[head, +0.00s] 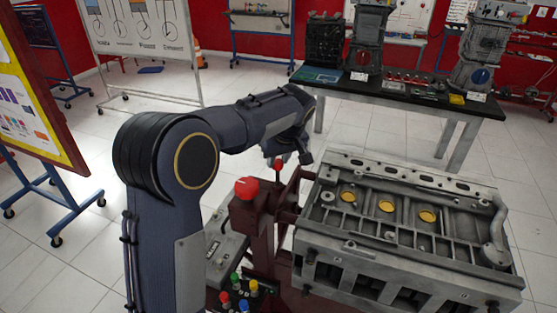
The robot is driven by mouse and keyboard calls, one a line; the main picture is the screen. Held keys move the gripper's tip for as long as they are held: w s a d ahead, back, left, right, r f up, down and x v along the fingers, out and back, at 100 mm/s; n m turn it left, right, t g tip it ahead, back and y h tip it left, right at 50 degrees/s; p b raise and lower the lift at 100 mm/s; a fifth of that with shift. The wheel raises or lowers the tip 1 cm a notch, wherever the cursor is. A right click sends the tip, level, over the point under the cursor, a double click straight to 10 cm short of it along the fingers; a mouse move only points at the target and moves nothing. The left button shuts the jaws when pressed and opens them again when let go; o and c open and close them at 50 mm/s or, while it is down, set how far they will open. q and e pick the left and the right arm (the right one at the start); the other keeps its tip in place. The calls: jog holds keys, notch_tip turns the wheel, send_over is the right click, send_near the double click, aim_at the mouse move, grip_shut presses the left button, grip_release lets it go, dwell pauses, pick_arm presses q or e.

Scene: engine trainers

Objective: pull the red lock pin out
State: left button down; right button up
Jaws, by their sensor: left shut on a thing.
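The red lock pin (278,165) shows as a small red knob with a dark stem on the dark red engine stand (262,222), left of the engine block (400,215). My left gripper (280,159) is directly at this red knob, shut on it from behind and above. My own fingers and wrist partly hide the contact. A larger red knob (247,188) sits on top of the stand's post, nearer and to the left of the pin. My right gripper is not in view.
A black-topped bench (400,92) with engine parts is behind. A whiteboard (140,25) and a yellow-edged board (30,110) stand left. Tiled floor between them is clear.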

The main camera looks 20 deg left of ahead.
pick_arm(q)
jog(key=shift+w+r, duration=0.1)
jog(key=shift+r, duration=0.15)
jog(key=c, duration=1.2)
grip_release()
jog(key=shift+o, duration=0.5)
jog(key=shift+f, duration=0.1)
jog(key=v, duration=0.8)
jog(key=shift+b, duration=0.4)
jog(key=shift+a+f, duration=0.1)
